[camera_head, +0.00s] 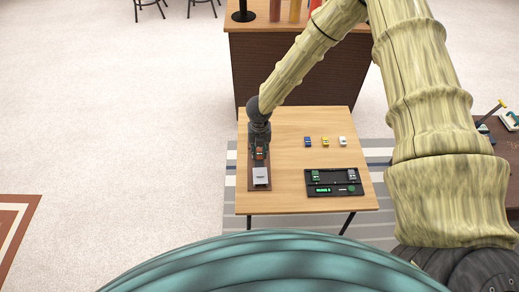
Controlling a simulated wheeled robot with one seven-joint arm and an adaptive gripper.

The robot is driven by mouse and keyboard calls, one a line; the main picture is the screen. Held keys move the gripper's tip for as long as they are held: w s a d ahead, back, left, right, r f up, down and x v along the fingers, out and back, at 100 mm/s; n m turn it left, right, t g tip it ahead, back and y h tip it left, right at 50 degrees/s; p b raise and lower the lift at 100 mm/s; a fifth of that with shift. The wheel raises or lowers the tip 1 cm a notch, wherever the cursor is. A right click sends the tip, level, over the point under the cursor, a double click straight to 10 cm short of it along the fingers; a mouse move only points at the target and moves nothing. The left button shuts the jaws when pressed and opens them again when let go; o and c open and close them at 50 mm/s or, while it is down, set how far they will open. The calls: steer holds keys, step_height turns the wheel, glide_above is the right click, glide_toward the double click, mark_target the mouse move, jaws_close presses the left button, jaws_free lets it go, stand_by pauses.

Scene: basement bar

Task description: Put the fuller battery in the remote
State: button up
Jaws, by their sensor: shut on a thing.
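My gripper (259,146) is at the left of the wooden table, low over a dark brown strip (257,186). It is shut on a small orange-brown block (260,154), partly hidden by the fingers; I cannot tell whether this block is a battery. A pale grey piece (261,176) lies on the strip, in front of the gripper. A black device (347,188) with a lit green display (323,191) is at the front right. Two small pieces, one green (316,175) and one grey (352,175), sit in its upper part. I cannot tell which thing is the remote.
Small blue (308,141), yellow (325,141) and white (342,141) blocks stand in a row on the table (288,122). Bare wood surrounds them. A dark brown counter (262,75) stands behind the table. Another dark table (508,150) with tools is at the right.

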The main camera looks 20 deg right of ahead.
steer(key=b, duration=0.3)
glide_above(259, 164)
steer(key=shift+d+f, duration=0.1)
steer(key=shift+f, duration=2.2)
steer(key=shift+s+f+b, duration=0.1)
steer(key=shift+f+b, duration=0.4)
steer(key=shift+f, duration=0.45)
steer(key=shift+f, duration=0.15)
steer(key=o, duration=1.1)
steer(key=shift+c, duration=0.2)
step_height(259, 164, up, 12)
